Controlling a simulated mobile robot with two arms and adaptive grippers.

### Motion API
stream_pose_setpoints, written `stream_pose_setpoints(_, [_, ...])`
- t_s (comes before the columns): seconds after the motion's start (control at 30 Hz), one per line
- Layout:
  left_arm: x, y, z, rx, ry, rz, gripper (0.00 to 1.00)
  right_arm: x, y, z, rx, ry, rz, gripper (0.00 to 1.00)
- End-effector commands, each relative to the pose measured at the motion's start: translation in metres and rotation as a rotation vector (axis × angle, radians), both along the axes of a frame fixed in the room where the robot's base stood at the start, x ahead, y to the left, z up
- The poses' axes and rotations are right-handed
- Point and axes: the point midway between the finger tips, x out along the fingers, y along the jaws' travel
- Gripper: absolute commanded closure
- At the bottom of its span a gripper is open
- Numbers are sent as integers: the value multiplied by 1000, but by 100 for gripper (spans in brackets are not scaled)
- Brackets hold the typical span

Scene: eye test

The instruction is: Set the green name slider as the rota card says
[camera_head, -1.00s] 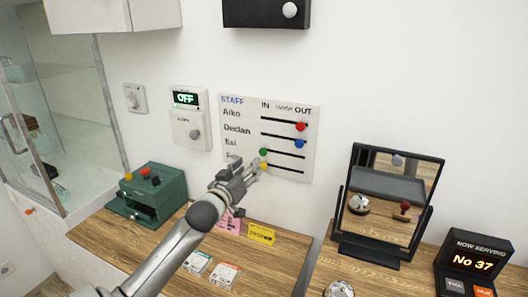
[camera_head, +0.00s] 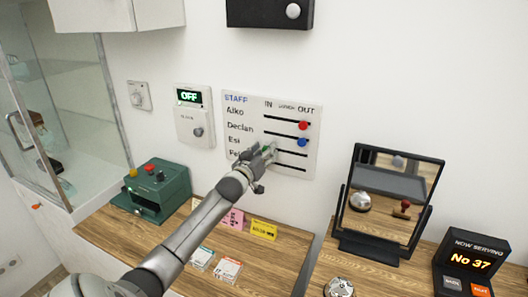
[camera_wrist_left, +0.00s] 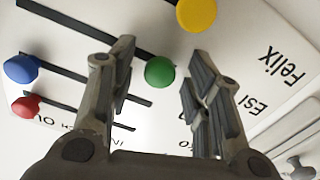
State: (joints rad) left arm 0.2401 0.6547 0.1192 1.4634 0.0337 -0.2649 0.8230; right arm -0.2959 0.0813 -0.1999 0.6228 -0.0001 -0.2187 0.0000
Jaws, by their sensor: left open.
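The white STAFF board (camera_head: 232,110) hangs on the wall with slots between IN and LUNCH/OUT. The green slider (camera_wrist_left: 160,71) is at the IN end of Esi's slot. My left gripper (camera_head: 268,152) is at the board, its fingers open on either side of the green slider in the left wrist view (camera_wrist_left: 162,50); I cannot tell whether they touch it. The red slider (camera_head: 303,125) and blue slider (camera_head: 302,142) are at the OUT end of Aiko's and Declan's slots. The yellow slider (camera_wrist_left: 197,14) is just beside the fingers. I cannot tell which card is the rota.
A pink card (camera_head: 233,219) and a yellow card (camera_head: 264,230) stand at the back of the wooden counter, their text unreadable. Two small boxes (camera_head: 227,270) lie in front. A green machine (camera_head: 160,187) stands left, a mirror (camera_head: 338,212) right. An OFF panel (camera_head: 194,120) is left of the board.

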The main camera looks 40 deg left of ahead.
Motion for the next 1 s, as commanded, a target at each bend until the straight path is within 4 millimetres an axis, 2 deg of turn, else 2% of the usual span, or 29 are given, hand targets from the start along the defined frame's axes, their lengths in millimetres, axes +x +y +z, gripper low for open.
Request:
stream_pose_setpoints(0.23, [0, 0, 0, 0, 0, 0, 54, -7, 0, -1, -2, 12, 0, 54])
stream_pose_setpoints(0.6, [0, 0, 0, 0, 0, 0, 100, -7, 0, -1, -1, 12, 0, 54])
stream_pose_setpoints(0.87, [1, -2, 0, -1, -1, -1, 100, -7, 1, 0, 0, 10, -1, 54])
stream_pose_setpoints(1.0, [6, -17, 1, -6, -4, -2, 100, -6, 1, 2, 1, 9, -1, 54])
